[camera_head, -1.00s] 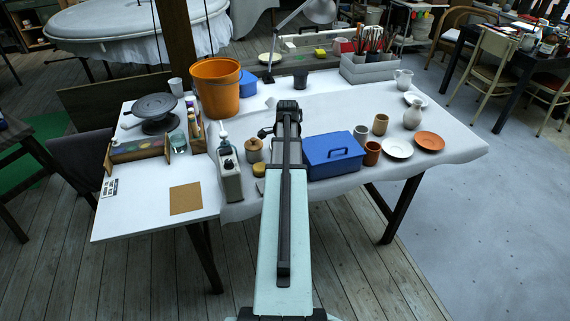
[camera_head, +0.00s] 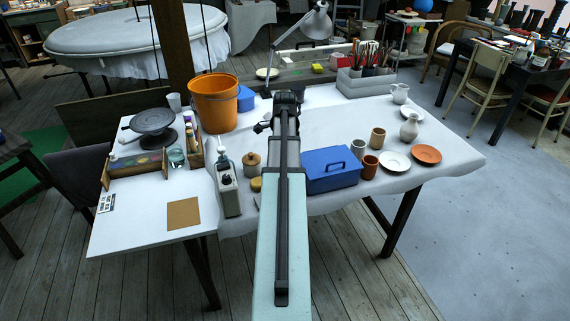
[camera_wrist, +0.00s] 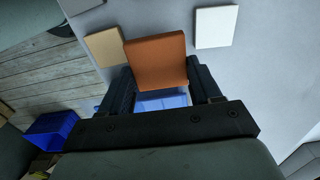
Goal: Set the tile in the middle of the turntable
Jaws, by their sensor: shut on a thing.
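A square terracotta-brown tile (camera_wrist: 157,62) is between the two dark fingers of my gripper (camera_wrist: 159,68) in the wrist view. My gripper is shut on it. In the head view my own arm hides the gripper and the tile. The turntable (camera_head: 153,121), a dark grey round wheel on a short foot, stands at the left of the white table in the head view. The part of its top that shows looks bare. The turntable cannot be made out for certain in the wrist view.
An orange bucket (camera_head: 213,101) and a paint rack (camera_head: 140,166) stand near the turntable. A spray bottle (camera_head: 229,188), a lidded jar (camera_head: 252,162) and a blue toolbox (camera_head: 330,170) flank my arm. The wrist view shows a tan tile (camera_wrist: 103,46) and a white tile (camera_wrist: 215,27).

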